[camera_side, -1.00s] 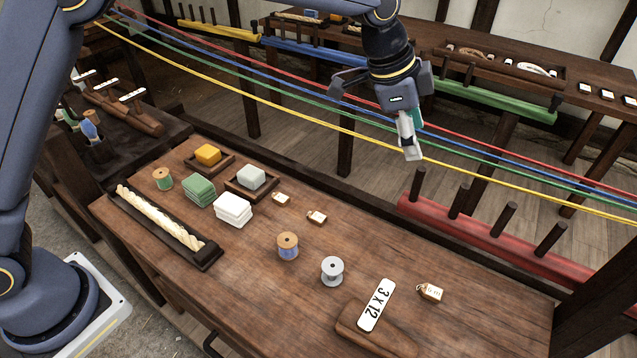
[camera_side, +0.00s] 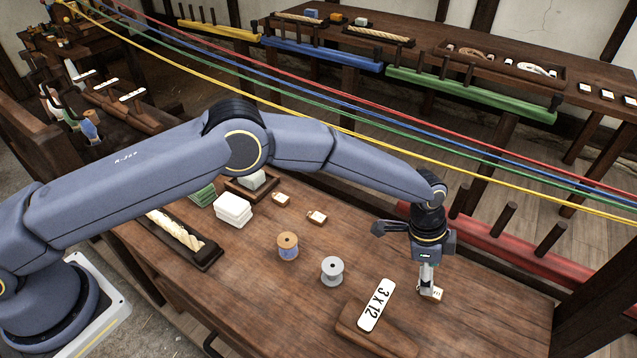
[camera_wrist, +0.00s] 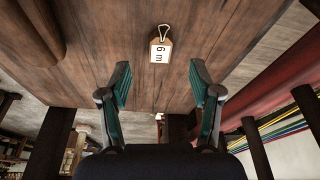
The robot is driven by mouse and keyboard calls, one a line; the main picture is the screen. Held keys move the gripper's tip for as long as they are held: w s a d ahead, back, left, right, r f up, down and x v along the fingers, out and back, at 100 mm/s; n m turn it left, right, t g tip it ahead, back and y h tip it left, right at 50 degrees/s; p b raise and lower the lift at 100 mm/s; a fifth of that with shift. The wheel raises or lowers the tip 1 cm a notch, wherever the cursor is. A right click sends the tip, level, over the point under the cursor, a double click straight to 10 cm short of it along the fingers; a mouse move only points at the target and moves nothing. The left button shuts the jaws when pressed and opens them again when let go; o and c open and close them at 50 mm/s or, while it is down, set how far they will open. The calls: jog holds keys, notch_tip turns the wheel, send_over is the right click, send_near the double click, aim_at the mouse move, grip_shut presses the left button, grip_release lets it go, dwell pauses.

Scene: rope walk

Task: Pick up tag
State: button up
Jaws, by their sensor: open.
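A small tag (camera_wrist: 160,50) with a wooden edge, a pale face marked "6 m" and a string loop lies flat on the wooden table (camera_side: 300,310). In the side view the tag (camera_side: 437,293) is partly hidden by my gripper. My gripper (camera_side: 427,288) points down just over the tag at the table's right part. In the wrist view my gripper (camera_wrist: 160,85) is open, with its two green-padded fingers apart. The tag lies between and ahead of the fingertips, and nothing is held. Two other small tags, one of them here (camera_side: 317,217), lie farther back on the table.
A wooden block with a "3 x 12" plate (camera_side: 376,305) stands left of my gripper. A grey spool (camera_side: 332,271) and a blue-thread spool (camera_side: 288,246) stand farther left. Coloured ropes (camera_side: 480,165) run above the back. A red pegged rail (camera_side: 510,240) borders the far edge.

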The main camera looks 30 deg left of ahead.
jog(key=x, duration=0.5)
jog(key=shift+d+f, duration=0.2)
jog(key=c, duration=0.9)
